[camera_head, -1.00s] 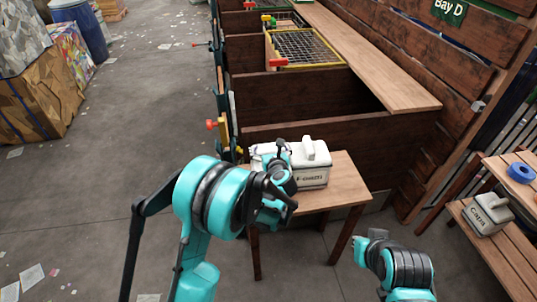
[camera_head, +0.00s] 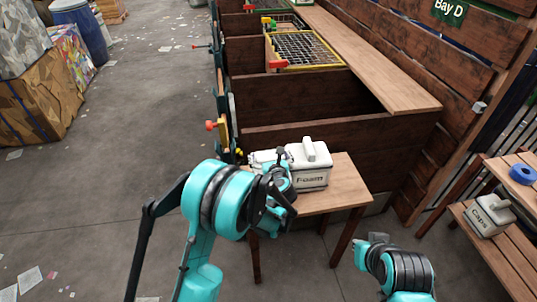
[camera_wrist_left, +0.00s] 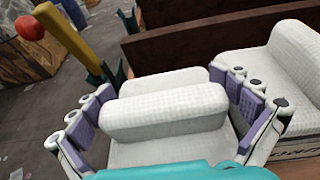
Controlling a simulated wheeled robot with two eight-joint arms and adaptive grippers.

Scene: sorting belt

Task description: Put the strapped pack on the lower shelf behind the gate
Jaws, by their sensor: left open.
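Two white packs stand side by side on a small wooden table. The right one (camera_head: 313,168) has a raised top handle and dark lettering. The left one (camera_head: 262,157) is mostly hidden by my left gripper (camera_head: 281,164) in the head view. In the left wrist view, my left gripper (camera_wrist_left: 168,100) is open, with its purple-padded fingers on either side of the left pack's raised white top (camera_wrist_left: 165,112). I cannot tell whether the pads touch it, and no strap is clear. My right arm's end (camera_head: 372,243) is low, right of the table; its jaws are unclear.
A dark wooden bay stands behind the table (camera_head: 330,203), with a red-knobbed yellow lever (camera_head: 219,127) at its left edge. At right, a slatted shelf unit holds a blue ring (camera_head: 522,173) above and a white pack (camera_head: 488,215) below. The left floor is open.

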